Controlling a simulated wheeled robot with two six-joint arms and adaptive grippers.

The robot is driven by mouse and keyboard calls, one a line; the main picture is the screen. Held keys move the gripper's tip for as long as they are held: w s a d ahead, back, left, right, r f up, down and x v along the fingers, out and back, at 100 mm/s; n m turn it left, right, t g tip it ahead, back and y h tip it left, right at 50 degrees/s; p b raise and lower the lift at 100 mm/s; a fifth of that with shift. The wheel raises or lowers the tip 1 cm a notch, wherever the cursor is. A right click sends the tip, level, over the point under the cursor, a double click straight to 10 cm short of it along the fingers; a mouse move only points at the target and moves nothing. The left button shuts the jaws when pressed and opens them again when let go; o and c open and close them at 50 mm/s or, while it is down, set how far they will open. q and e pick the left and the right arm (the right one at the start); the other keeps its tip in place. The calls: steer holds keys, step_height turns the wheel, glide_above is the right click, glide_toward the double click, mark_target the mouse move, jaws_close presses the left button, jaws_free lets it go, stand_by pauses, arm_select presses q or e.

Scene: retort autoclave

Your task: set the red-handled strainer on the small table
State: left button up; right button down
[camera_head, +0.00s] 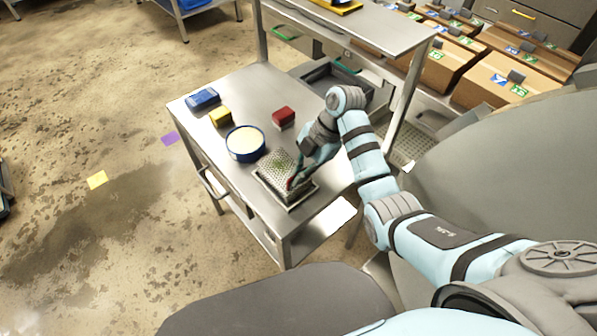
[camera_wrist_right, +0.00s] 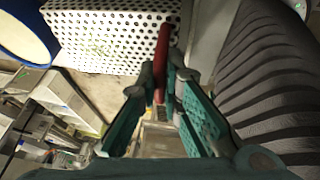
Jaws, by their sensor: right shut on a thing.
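The strainer (camera_head: 283,167) is a pale perforated metal box with a red handle. It is at the near end of the small metal table (camera_head: 232,93) in the head view, over a pale rimmed base (camera_head: 290,204). I cannot tell whether it rests or hangs just above. My right gripper (camera_head: 296,180) is shut on its red handle (camera_wrist_right: 163,55), which shows between the green fingers (camera_wrist_right: 155,95) in the right wrist view. The perforated wall (camera_wrist_right: 110,35) fills the top of that view. My left gripper is not in view.
A blue round tub (camera_head: 245,143) stands beside the strainer. A red block (camera_head: 284,116), a yellow block (camera_head: 220,117) and a blue box (camera_head: 203,98) are farther back on the table. A grey bin (camera_head: 322,82) lies behind. Cardboard boxes (camera_head: 514,80) stand at upper right.

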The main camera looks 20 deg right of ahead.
steer(key=shift+f, duration=0.35)
stand_by(0.3)
steer(key=c, duration=1.7)
jaws_free()
